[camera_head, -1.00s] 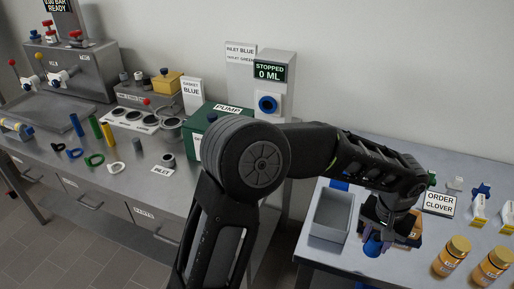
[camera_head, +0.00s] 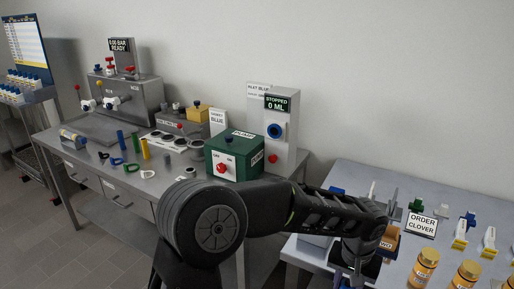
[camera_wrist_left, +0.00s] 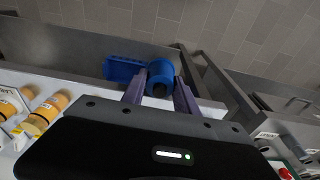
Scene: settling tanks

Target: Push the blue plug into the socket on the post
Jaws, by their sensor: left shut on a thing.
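The blue plug (camera_wrist_left: 160,80) is between the two fingers of my left gripper (camera_wrist_left: 160,88), which is shut on it, in the left wrist view. In the head view my left arm reaches across to the right table; its fingers are mostly hidden at the bottom edge. A blue patch shows below its wrist there, and I cannot tell whether it is the plug. The socket, a blue ring with a dark centre (camera_head: 275,131), faces out from the grey post (camera_head: 292,150) under a "STOPPED 0 ML" display. The gripper is well apart from it, to the lower right. My right gripper is not in view.
A green pump box (camera_head: 235,158) with a red knob stands left of the post. The right table holds an "ORDER CLOVER" sign (camera_head: 421,225) and orange-yellow jars (camera_head: 424,268). Another blue object (camera_wrist_left: 122,68) lies beyond the fingers.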

